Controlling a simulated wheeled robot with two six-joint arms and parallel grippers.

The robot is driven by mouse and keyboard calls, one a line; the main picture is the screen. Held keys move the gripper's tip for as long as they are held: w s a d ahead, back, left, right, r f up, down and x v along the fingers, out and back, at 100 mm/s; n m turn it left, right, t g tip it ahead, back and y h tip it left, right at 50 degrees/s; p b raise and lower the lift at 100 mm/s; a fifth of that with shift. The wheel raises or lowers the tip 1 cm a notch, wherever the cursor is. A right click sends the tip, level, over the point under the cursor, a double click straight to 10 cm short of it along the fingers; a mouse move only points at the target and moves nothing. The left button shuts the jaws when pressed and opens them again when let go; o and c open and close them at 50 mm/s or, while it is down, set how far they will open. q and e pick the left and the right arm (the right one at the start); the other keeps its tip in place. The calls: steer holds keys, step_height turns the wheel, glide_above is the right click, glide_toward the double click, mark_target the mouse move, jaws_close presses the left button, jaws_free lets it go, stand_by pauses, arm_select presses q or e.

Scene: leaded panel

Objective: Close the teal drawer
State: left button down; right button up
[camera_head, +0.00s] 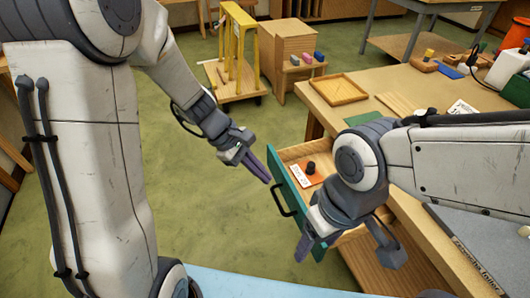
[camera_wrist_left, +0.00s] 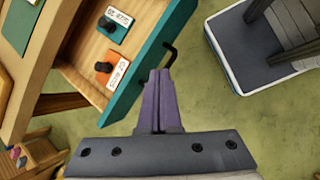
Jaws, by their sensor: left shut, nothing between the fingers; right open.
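The teal drawer (camera_head: 286,198) is pulled out from the wooden workbench and stands open. Its front has a black handle (camera_head: 281,200), which also shows in the left wrist view (camera_wrist_left: 170,56). Inside lie an orange card and a teal card with black knobs and white labels. My left gripper (camera_head: 260,172) is shut and empty, with its purple fingers close to the drawer front beside the handle; I cannot tell whether they touch it. In the left wrist view the fingers (camera_wrist_left: 158,85) point at the teal front. My right gripper (camera_head: 345,245) is open over the drawer's near end and hides part of it.
The workbench top (camera_head: 385,90) holds a wooden tray (camera_head: 339,90), a green sheet and wooden strips. A yellow rack (camera_head: 238,50) and a wooden cabinet (camera_head: 290,55) stand behind. Green floor is clear left of the drawer.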

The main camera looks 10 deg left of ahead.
arm_select(q)
steer(key=w+a+f+n+t, duration=0.4)
steer(key=w+a+n, duration=0.55)
steer(key=a, duration=0.25)
steer(key=n, duration=0.1)
glide_toward(270, 164)
step_height(270, 164, down, 4)
steer(key=shift+w+d+f+t+h+p, duration=0.15)
steer(key=shift+w+d+h+p, duration=0.1)
steer(key=shift+d, duration=0.3)
steer(key=shift+w+d+t+h+p, duration=0.15)
steer(key=shift+w+d+p, duration=0.05)
steer(key=shift+d, duration=0.35)
steer(key=shift+w+d+f, duration=0.1)
steer(key=shift+w+d, duration=0.2)
steer(key=shift+d, duration=0.15)
